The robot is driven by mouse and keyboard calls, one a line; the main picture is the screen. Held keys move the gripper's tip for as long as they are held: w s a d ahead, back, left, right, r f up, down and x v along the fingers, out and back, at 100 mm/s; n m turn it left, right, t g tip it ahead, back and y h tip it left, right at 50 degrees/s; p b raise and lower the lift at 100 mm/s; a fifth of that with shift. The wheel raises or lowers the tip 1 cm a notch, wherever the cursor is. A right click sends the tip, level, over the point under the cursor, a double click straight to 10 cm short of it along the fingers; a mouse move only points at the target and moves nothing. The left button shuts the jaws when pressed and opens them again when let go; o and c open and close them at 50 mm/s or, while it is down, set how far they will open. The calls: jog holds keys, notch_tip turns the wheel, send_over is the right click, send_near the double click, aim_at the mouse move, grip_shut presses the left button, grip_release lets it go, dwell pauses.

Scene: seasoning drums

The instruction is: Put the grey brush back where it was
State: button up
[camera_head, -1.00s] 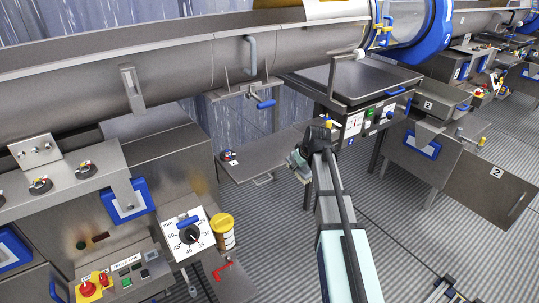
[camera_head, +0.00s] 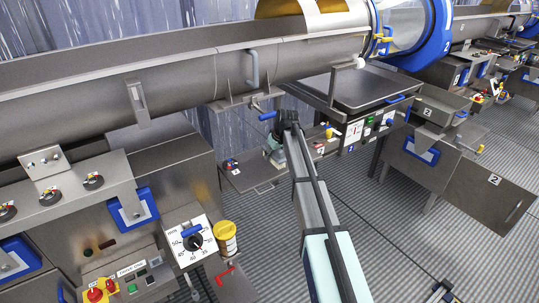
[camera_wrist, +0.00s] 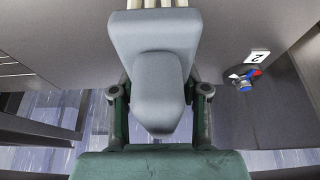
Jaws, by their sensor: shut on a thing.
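The grey brush (camera_wrist: 152,60) fills the middle of the wrist view, with a rounded grey body and pale bristles (camera_wrist: 156,3) at the top edge. My gripper (camera_wrist: 160,93) is shut on it, one finger on each side. In the head view my gripper (camera_head: 284,122) is beside the blue-handled lever under the long drum, above the low shelf. The brush cannot be made out there, as my own arm covers that spot. The brush's former place cannot be told from these frames.
The low metal shelf (camera_head: 246,180) holds a small red and blue item (camera_head: 230,164), which also shows in the wrist view (camera_wrist: 245,80). The blue-handled lever (camera_head: 267,116) is close to my gripper. A dial box (camera_head: 190,240) and yellow-lidded jar (camera_head: 226,238) stand left.

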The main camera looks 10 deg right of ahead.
jog(key=shift+w+a, duration=0.3)
jog(key=shift+w, duration=0.3)
jog(key=shift+w+a, duration=0.25)
jog(key=shift+w, duration=0.3)
jog(key=shift+f+p, duration=0.95)
jog(key=shift+f, duration=0.8)
jog(key=shift+f, duration=0.15)
jog(key=o, duration=1.1)
jog(key=b+v, duration=0.3)
jog(key=v, duration=0.9)
